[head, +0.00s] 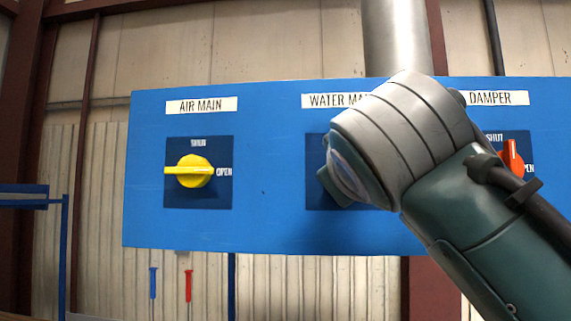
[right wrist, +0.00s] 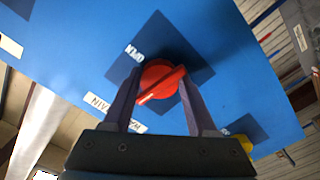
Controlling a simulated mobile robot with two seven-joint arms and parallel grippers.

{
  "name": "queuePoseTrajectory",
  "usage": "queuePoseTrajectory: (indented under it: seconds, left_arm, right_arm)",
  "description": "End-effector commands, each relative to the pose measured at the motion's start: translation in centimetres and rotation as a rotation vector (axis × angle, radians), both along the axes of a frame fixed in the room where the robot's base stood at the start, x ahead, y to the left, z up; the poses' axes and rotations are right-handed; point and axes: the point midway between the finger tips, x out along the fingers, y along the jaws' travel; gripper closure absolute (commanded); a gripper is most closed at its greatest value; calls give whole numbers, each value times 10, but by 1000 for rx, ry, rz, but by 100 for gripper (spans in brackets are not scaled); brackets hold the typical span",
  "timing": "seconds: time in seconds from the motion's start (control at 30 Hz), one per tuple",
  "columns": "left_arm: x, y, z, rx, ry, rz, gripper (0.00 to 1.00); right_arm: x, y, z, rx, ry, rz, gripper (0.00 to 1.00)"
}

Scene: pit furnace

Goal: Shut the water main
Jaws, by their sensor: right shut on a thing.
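The water main knob (right wrist: 158,76) is red and round with a raised ridge, on a dark blue square (right wrist: 195,58) of the panel. My right gripper (right wrist: 160,85) is shut on this knob, one finger on each side. The ridge lies slanted in the right wrist view. In the head view my right arm covers the knob; only part of the dark square and the cut-off WATER MAIN label (head: 335,100) show. Which mark the ridge points at cannot be told. My left gripper is not in view.
The blue panel (head: 270,220) also carries the yellow air main knob (head: 196,171) at left, its handle level, and the red-orange damper knob (head: 514,157) at right, close beside my arm. A blue and a red tool (head: 188,285) hang below. A metal pipe (head: 396,40) rises behind the panel.

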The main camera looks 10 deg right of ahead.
Motion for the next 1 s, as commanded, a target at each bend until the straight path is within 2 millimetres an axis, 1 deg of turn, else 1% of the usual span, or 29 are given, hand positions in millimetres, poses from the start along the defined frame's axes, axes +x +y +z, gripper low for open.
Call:
queuePoseTrajectory:
  seconds: [0.1, 0.33, 0.83, 0.87, 1.0]
  left_arm:
    - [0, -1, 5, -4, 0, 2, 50]
    - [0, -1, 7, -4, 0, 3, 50]
    - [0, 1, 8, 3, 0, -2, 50]
    - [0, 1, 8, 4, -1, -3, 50]
    - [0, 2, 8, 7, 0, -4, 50]
  right_arm:
    - [0, -1, 2, -55, 15, -1, 98]
    - [0, -1, 1, -115, 33, -1, 98]
    - [0, -1, 1, -133, 37, -1, 98]
    - [0, -1, 1, -133, 37, -1, 40]
    - [0, -1, 0, -131, 37, -1, 24]
